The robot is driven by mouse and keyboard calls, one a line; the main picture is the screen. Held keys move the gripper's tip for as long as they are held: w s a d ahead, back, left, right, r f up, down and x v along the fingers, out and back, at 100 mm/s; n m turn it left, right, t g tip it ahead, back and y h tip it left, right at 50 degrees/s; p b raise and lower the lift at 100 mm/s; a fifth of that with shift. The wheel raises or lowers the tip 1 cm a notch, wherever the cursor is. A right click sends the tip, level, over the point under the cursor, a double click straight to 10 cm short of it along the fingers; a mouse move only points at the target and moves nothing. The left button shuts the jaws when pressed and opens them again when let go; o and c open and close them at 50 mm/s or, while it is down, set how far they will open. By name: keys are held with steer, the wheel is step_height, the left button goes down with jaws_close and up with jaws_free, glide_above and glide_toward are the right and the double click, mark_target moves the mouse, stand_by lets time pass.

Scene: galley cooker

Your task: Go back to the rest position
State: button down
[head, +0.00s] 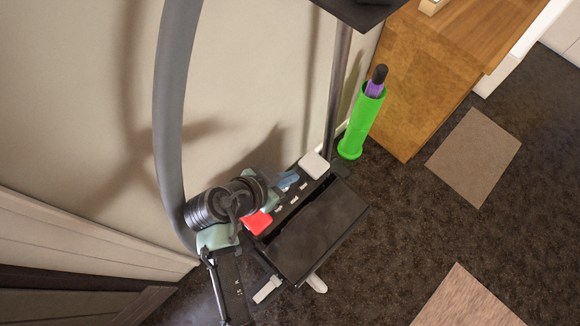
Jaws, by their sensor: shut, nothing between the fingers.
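I cannot make out my gripper or its fingertips in the head view. Dark, ribbed and grey-green machine parts, which look like my own body and folded arm, fill the lower middle. They stand close to the pale wall (80,95). Whether the gripper lies hidden behind these parts or outside the picture, I cannot tell.
A green upright holder (362,122) with a purple, dark-topped object (376,82) in it stands beside a wooden cabinet (425,75). Two brown mats (474,155) (465,300) lie on the dark floor (400,215). Open floor lies to the right.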

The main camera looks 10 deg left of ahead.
steer(key=w+r+n+t+y, duration=0.1)
steer(key=w+r+t, duration=0.3)
steer(key=r, duration=0.7)
steer(key=w+r+n+t+y, duration=0.15)
steer(key=w+r, duration=0.35)
steer(key=r, duration=0.7)
steer(key=w+r+n+t+y, duration=0.1)
steer(key=w+r+t, duration=0.35)
steer(key=r, duration=0.65)
steer(key=s+d+r+n+t+y, duration=0.15)
steer(key=s+r+t, duration=0.3)
steer(key=r, duration=0.65)
steer(key=s+d+r+n+t, duration=0.1)
steer(key=s+d+r+t, duration=0.15)
steer(key=s+r, duration=0.6)
steer(key=s+d+r+n+t, duration=0.15)
steer(key=r+t, duration=0.25)
steer(key=r, duration=1)
step_height(320, 180, up, 20)
steer(key=p, duration=2.1)
steer(key=shift+w+a+f+g, duration=0.15)
steer(key=shift+w+a+g, duration=0.1)
steer(key=shift+g, duration=0.15)
steer(key=shift+s+f, duration=0.1)
